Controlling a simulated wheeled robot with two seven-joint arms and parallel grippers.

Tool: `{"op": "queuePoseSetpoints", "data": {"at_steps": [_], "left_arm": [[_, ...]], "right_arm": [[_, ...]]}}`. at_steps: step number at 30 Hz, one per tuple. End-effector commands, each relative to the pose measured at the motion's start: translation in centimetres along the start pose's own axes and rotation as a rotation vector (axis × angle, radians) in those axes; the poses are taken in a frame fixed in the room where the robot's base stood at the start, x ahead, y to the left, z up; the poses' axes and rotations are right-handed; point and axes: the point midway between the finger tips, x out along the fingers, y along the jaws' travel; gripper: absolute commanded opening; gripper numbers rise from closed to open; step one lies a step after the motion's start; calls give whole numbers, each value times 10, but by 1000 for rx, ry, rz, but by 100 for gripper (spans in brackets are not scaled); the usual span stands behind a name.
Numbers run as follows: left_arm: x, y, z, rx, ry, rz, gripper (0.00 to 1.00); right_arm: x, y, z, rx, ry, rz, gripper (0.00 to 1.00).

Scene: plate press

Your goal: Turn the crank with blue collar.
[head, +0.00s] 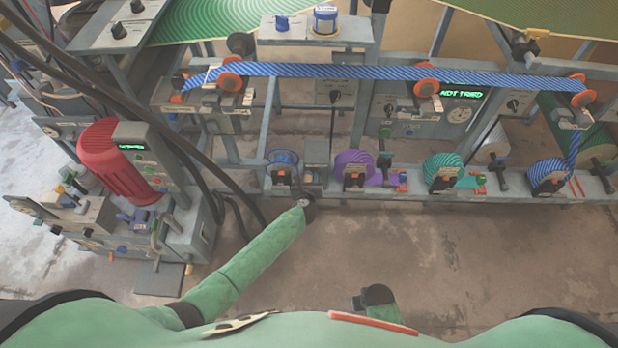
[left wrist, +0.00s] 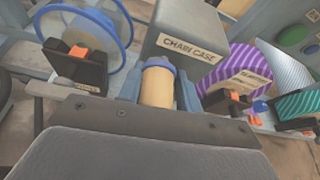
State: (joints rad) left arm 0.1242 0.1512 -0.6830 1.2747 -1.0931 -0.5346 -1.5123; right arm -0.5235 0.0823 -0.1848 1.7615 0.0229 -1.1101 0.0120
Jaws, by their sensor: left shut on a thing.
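The crank's tan handle (left wrist: 157,88) with a blue collar (left wrist: 158,64) stands between the fingers of my left gripper (left wrist: 158,92) in the left wrist view. The fingers are shut on the handle, one on each side. Behind it is a grey box labelled CHAIN CASE (left wrist: 190,42). In the head view my left gripper (head: 308,205) is at the front of the lower rail, below the grey chain case (head: 316,158); the handle is hidden there by my wrist. My right gripper (head: 357,302) is low near my body, and its fingers are not clear.
A blue-rimmed spool (head: 283,168) is left of the chain case, and a purple roll (head: 353,168) is to its right. A teal roll (head: 443,172) and a blue striped roll (head: 548,175) follow. A red motor (head: 112,160) stands left. The floor (head: 300,265) before the rail is clear.

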Motion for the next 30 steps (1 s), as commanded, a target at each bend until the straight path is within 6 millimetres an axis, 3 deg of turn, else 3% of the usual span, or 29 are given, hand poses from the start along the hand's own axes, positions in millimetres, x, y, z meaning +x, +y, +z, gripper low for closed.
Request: {"op": "queuePoseSetpoints", "data": {"at_steps": [1,7,8,10,30], "left_arm": [[-2,8,-12,7,13,11,0],[-2,9,-12,6,13,12,0],[-2,9,-12,6,13,12,38],[-2,9,-12,6,13,11,50],[0,2,-2,1,3,3,50]], "right_arm": [[1,0,0,0,0,0,36],[1,0,0,0,0,0,36],[1,0,0,0,0,0,36],[1,0,0,0,0,0,36],[0,-1,-1,1,1,-1,36]]}}
